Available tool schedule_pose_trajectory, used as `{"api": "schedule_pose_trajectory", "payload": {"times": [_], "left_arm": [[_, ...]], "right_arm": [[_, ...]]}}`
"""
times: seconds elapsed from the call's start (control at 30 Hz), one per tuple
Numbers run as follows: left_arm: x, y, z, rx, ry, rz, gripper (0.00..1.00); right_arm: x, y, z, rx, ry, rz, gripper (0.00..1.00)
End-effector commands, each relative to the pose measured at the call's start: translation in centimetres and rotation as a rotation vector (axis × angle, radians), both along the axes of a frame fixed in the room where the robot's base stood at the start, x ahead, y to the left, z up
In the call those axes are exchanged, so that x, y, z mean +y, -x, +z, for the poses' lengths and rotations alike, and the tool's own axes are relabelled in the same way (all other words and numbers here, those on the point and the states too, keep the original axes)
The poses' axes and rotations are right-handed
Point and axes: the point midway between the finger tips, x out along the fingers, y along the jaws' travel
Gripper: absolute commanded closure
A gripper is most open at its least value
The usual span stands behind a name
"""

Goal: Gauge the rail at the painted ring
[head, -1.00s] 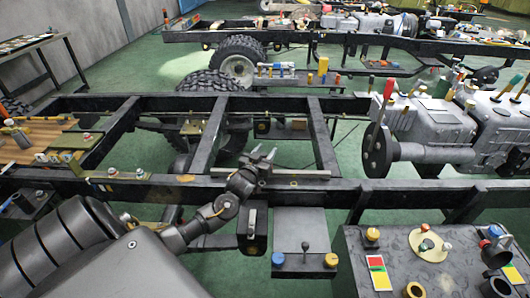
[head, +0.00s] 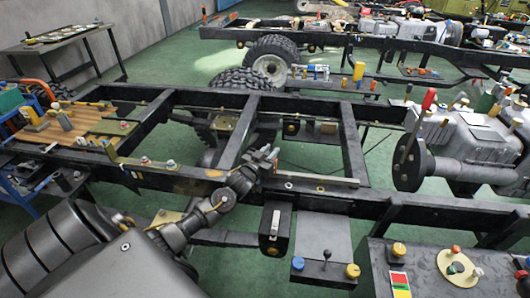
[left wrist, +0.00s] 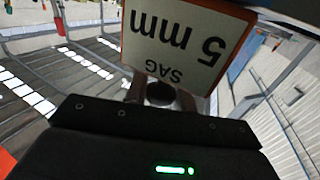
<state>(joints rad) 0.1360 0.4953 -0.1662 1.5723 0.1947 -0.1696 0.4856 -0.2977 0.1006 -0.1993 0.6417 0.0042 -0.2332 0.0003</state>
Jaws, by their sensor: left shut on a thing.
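My left gripper (head: 265,157) is over the near chassis rail (head: 400,207), beside the left end of a grey straight bar (head: 330,181) lying along it. In the left wrist view its fingers (left wrist: 160,93) are shut on the stem of a gauge (left wrist: 180,40). The gauge's white face has an orange edge and reads "5 mm SAG" upside down. In the head view I cannot pick the gauge out from the gripper. Small ring-like marks (head: 289,185) show on the rail; I cannot tell which is the painted ring. My right gripper is not in view.
A grey engine block with a flange (head: 410,165) and red-handled lever stands at right. A dark box (head: 274,228) and a tray with knobs (head: 325,250) are on the near side. Wooden planks (head: 60,125) lie at left. The frame bays are open to green floor.

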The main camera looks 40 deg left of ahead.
Motion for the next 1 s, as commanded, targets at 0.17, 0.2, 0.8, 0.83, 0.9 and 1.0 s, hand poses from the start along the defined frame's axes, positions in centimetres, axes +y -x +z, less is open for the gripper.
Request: {"api": "schedule_pose_trajectory", "payload": {"times": [0.17, 0.2, 0.8, 0.83, 0.9, 1.0], "left_arm": [[1.6, 0.8, 0.0, 0.003, -0.001, -0.011, 1.0], [2.0, 1.0, 0.0, 0.003, 0.0, -0.01, 1.0], [2.9, 1.6, 0.0, 0.001, 0.0, -0.006, 0.55], [2.9, 1.6, 0.0, 0.001, 0.0, -0.007, 0.55], [2.9, 1.5, 0.0, 0.001, 0.0, -0.007, 0.55], [2.9, 1.6, 0.0, 0.001, 0.0, -0.007, 0.55]], "right_arm": [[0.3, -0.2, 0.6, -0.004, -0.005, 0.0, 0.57], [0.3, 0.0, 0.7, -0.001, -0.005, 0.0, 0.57], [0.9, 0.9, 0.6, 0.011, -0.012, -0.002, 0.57], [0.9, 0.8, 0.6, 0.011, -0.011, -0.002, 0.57], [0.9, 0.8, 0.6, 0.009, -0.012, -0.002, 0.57], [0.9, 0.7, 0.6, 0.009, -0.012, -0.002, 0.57]]}}
